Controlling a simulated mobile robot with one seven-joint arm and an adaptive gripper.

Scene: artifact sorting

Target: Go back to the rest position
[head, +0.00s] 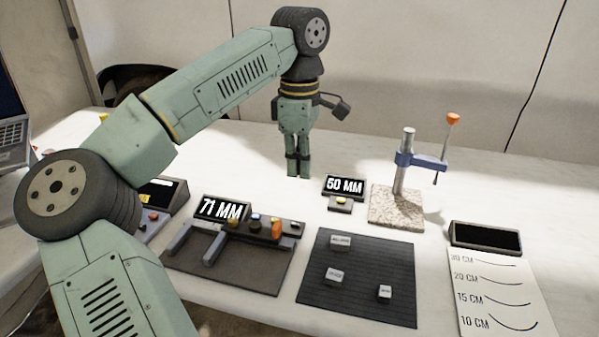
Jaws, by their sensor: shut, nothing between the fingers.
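My gripper (298,165) hangs pointing down over the white table (345,200), near the middle of the head view. Its fingers are together and hold nothing. My green arm reaches in from the lower left and bends down at the top. I cannot tell exactly how high the fingertips are above the table.
A 71 MM display (221,209) stands behind a dark measuring device (245,275).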

